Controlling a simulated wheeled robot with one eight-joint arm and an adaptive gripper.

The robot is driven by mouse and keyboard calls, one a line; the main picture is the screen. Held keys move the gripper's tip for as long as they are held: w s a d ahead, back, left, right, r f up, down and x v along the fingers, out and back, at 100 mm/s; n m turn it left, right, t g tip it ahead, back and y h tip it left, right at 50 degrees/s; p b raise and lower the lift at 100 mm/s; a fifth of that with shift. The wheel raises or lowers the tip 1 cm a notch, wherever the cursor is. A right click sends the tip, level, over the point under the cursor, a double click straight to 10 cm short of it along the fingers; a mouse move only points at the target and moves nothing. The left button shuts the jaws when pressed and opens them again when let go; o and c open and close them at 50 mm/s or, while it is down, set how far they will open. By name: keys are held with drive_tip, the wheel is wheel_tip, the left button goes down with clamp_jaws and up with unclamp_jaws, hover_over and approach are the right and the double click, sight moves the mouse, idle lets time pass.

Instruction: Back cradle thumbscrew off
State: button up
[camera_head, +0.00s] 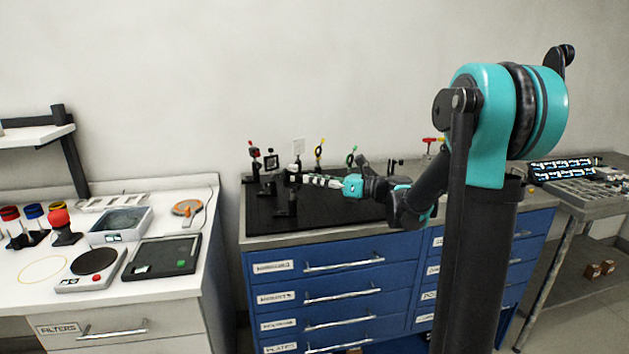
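My gripper (308,180) reaches in from the right, low over the black breadboard (330,220) on the blue drawer bench. Its fingertips point left, close to a dark post mount with a pale top (295,166). At this size I cannot tell whether the fingers touch it, hold anything, or are open or shut. A dark upright mount (285,200) stands just in front and left of the fingertips. I cannot single out the back cradle or its thumbscrew among these small dark parts.
Posts with a red top (254,152), yellow ring (319,152) and green ring (351,157) stand behind my gripper. A white card (298,146) is there too. The breadboard's front is mostly clear. A white bench (205,300) with instruments is left; a cart (590,207) is right.

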clamp_jaws()
drive_tip(key=shift+n, duration=0.4)
drive_tip(key=shift+s+f+n, duration=0.1)
drive_tip(key=shift+n, duration=7.2)
drive_tip(key=shift+s+f+n, duration=0.1)
drive_tip(key=shift+n, duration=7.2)
